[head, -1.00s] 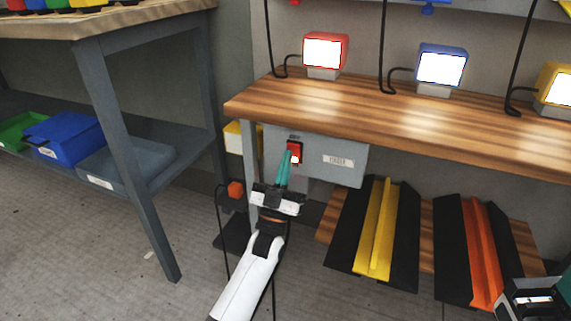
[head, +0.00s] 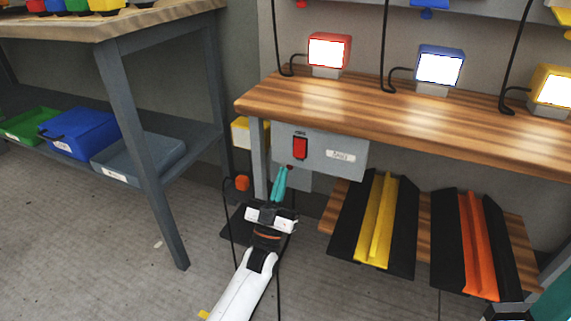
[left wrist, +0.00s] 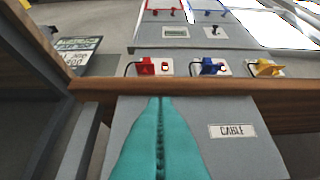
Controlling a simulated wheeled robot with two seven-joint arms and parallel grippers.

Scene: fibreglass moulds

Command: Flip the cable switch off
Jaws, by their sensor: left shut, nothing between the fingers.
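A red rocker switch (head: 300,148) in a dark frame sits on the front of a grey box (head: 326,150) under the wooden bench. In the left wrist view the box (left wrist: 255,155) has a label (left wrist: 233,131) reading CABLE; the switch does not show there. My left gripper (head: 287,170) is shut and empty, its teal fingertips just below the switch and apart from it. Its fingers (left wrist: 160,100) fill the lower middle of the wrist view. My right gripper shows only in part at the lower right corner, with a teal piece (head: 556,298); its jaw state is unclear.
The bench edge (head: 400,129) overhangs the box. Red (head: 329,50), blue (head: 440,66) and yellow (head: 552,87) framed lamps glow on it. Cable ramps, yellow (head: 375,225) and orange (head: 480,245), lie below. A grey shelf table (head: 140,150) stands left.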

